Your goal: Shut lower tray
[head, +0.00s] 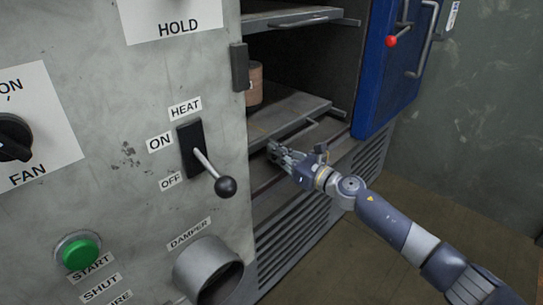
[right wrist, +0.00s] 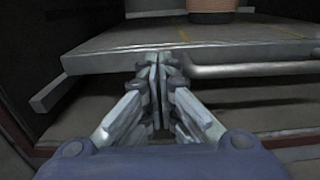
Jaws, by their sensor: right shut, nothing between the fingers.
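The lower tray (head: 282,118) is a grey metal shelf in the open oven, and its front part sticks out past the opening. A bar handle (head: 300,131) runs along its front edge. In the right wrist view the tray (right wrist: 112,40) lies just ahead, with its handle (right wrist: 255,69) to the right of the fingers. My right gripper (head: 272,151) is shut and empty at the tray's front edge; it also shows in the right wrist view (right wrist: 158,66). I cannot tell if the fingertips touch the edge. My left gripper is out of view.
A copper-coloured cylinder (head: 254,84) stands on the lower tray. An upper tray (head: 292,18) is above. The blue door (head: 390,75) stands open at right. The grey control panel (head: 130,120) with a black-knobbed lever (head: 225,187) is at left. Floor at right is clear.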

